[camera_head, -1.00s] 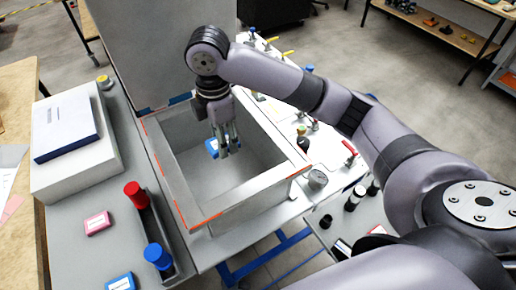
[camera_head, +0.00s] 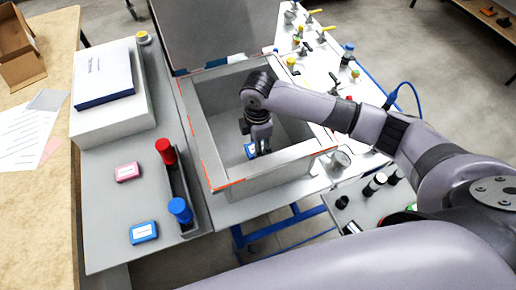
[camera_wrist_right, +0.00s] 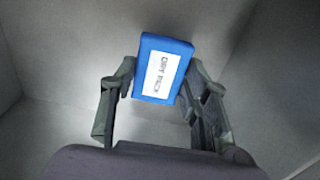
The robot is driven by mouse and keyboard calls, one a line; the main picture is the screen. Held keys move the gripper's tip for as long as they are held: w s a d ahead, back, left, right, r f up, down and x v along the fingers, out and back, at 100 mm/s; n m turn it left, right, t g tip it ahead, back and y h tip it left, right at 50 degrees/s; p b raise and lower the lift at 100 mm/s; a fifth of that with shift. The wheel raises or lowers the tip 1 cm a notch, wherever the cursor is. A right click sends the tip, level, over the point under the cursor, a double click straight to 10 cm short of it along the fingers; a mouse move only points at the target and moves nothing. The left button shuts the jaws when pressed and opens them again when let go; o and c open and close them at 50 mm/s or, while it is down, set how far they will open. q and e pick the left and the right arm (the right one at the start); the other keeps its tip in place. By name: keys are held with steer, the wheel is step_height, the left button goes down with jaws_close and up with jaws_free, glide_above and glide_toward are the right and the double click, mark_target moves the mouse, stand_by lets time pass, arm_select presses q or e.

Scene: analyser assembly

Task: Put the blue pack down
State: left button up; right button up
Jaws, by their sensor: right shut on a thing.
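The blue pack (camera_wrist_right: 163,68) with a white label is held between the fingers of my right gripper (camera_wrist_right: 160,85) in the right wrist view. In the head view my right gripper (camera_head: 262,148) reaches down inside the open grey box (camera_head: 212,150), and part of the blue pack (camera_head: 250,151) shows beside its fingers. The grey box walls and floor surround the pack in the wrist view. I cannot tell whether the pack touches the floor. My left gripper is not in view.
The box's raised lid (camera_head: 215,30) stands behind it. To the left are a rack with a red-capped bottle (camera_head: 166,152) and a blue-capped bottle (camera_head: 180,210), a pink pack (camera_head: 127,172), another blue pack (camera_head: 144,232) and a manual (camera_head: 104,77). Valves line the right bench.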

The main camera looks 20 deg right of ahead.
steer(key=shift+f, duration=1.7)
steer(key=shift+f, duration=0.1)
steer(key=o, duration=1.2)
steer(key=shift+c, duration=0.2)
step_height(320, 180, up, 12)
steer(key=b, duration=0.1)
